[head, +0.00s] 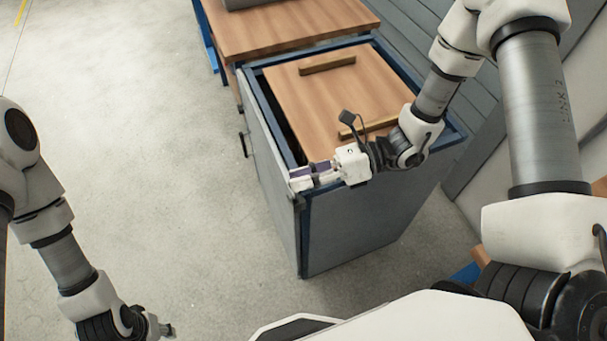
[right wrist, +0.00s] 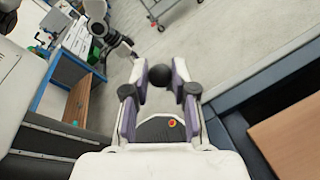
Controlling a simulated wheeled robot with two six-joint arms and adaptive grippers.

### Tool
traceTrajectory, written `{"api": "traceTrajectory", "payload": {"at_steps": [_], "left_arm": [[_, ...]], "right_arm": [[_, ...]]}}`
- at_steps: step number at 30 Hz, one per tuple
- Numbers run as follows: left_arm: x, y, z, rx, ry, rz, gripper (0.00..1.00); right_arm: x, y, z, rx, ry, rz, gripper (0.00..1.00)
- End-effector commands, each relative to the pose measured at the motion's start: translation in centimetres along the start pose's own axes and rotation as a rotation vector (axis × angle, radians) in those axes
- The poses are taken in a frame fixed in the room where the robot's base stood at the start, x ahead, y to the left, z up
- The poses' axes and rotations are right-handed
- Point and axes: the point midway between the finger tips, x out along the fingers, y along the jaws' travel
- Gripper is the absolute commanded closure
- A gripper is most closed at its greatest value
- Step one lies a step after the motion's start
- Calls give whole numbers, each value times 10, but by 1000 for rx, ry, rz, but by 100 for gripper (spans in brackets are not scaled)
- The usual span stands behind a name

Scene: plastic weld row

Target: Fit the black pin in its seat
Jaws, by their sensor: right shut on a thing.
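My right gripper (head: 304,177) is at the near left corner of the grey cabinet (head: 352,222), at about the height of its blue top rim. It is shut on a black round-ended thing (right wrist: 158,76), which looks like the black pin; in the right wrist view it sits between the purple-padded fingertips. The pin's shaft is not clear, and in the head view the fingers hide it. I cannot make out the seat. My left gripper (head: 162,328) is low at the left over the floor, partly in view and too small to judge.
A wooden panel (head: 310,88) with two wooden bars lies in the cabinet's top. A wooden-topped bench (head: 285,27) stands behind it. Grey slatted panels are at the right. The floor left of the cabinet is clear. A wheeled cart (right wrist: 172,8) shows in the right wrist view.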

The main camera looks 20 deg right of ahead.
Motion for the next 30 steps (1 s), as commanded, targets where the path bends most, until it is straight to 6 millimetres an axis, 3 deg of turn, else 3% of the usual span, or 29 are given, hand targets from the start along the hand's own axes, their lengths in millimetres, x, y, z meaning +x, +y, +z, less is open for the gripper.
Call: {"api": "traceTrajectory", "payload": {"at_steps": [23, 30], "left_arm": [[2, 0, 0, 0, 0, 0, 60], [10, 0, 0, 0, 0, 0, 60]], "right_arm": [[-1, 0, 2, 0, 0, 0, 100], [1, -5, -6, 0, 0, 0, 100]]}}
